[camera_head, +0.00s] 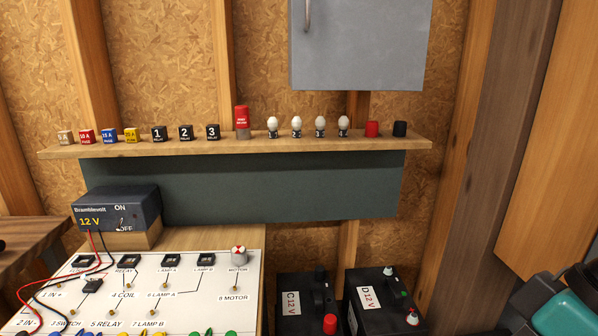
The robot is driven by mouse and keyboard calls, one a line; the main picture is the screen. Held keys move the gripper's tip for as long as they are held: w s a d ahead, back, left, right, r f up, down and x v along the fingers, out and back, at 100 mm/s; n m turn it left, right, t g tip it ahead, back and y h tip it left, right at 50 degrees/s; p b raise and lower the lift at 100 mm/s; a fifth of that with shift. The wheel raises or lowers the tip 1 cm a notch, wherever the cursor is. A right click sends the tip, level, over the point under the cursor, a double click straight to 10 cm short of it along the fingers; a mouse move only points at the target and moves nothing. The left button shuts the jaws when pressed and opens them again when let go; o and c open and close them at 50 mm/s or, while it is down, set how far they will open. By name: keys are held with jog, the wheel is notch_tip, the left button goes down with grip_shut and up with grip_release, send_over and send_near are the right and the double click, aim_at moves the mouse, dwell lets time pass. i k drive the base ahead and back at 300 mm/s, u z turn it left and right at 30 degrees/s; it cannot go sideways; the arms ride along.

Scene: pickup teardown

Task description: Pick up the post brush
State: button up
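The post brush (242,122) is a red cylinder with a white label and a grey lower end. It stands upright on the wooden wall shelf (70,152), between the black relay cube marked 3 and the first white bulb. Its front is unobstructed.
Left of the brush stand several fuse cubes (87,136) and black relay cubes (159,134). Right are several bulbs (296,125), a red cap (372,129) and a black cap (399,129). Below are a power supply (95,206), test board (180,300) and batteries (300,285). A grey cabinet (360,45) hangs above.

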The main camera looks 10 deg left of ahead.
aim_at(242, 112)
jog(key=z, duration=0.65)
jog(key=i, duration=0.5)
jog(key=u, duration=2.25)
